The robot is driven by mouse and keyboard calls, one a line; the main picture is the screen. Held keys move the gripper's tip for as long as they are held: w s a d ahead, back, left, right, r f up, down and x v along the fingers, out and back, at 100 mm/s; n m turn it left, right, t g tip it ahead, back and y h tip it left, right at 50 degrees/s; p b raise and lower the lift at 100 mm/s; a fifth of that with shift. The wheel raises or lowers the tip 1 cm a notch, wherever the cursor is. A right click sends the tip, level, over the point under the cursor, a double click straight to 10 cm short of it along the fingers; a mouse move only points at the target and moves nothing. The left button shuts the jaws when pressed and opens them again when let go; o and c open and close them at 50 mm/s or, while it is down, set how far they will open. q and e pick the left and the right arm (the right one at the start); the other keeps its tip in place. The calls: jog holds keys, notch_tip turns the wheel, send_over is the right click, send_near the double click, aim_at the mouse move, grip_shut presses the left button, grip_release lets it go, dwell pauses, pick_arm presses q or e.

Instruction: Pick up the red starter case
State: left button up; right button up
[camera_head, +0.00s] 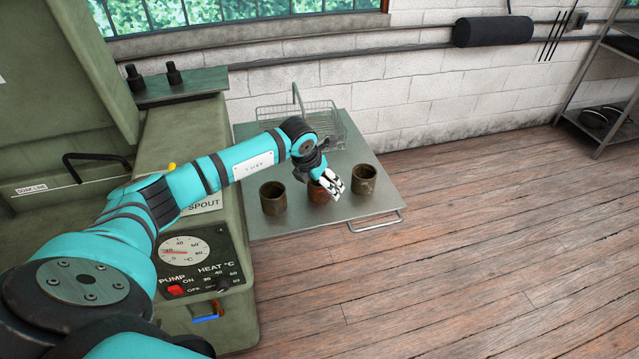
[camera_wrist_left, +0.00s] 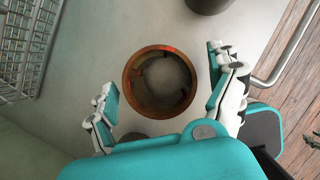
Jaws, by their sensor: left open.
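The red starter case (camera_head: 318,193) is a rusty red-brown open cylinder. It stands upright on the grey metal tray table (camera_head: 300,222), between two darker cases. In the left wrist view the case (camera_wrist_left: 132,82) shows from above with its hollow inside visible. My left gripper (camera_head: 333,184) is over it in the head view and hides part of its top. In the left wrist view the fingers of my left gripper (camera_wrist_left: 165,95) are spread on either side of the case, with gaps between. Whether they are level with its rim is hard to tell.
A dark brass-toned case (camera_head: 272,200) stands left of the red one, another (camera_head: 364,180) to its right. A wire basket (camera_head: 275,115) sits at the tray's back. A green machine (camera_head: 195,240) with a dial and switches borders the tray's left.

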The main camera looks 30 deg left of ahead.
pick_arm(q)
jog(key=shift+w+f, duration=0.1)
jog(key=shift+f, duration=0.15)
jog(key=c, duration=1.8)
jog(key=shift+r, duration=0.1)
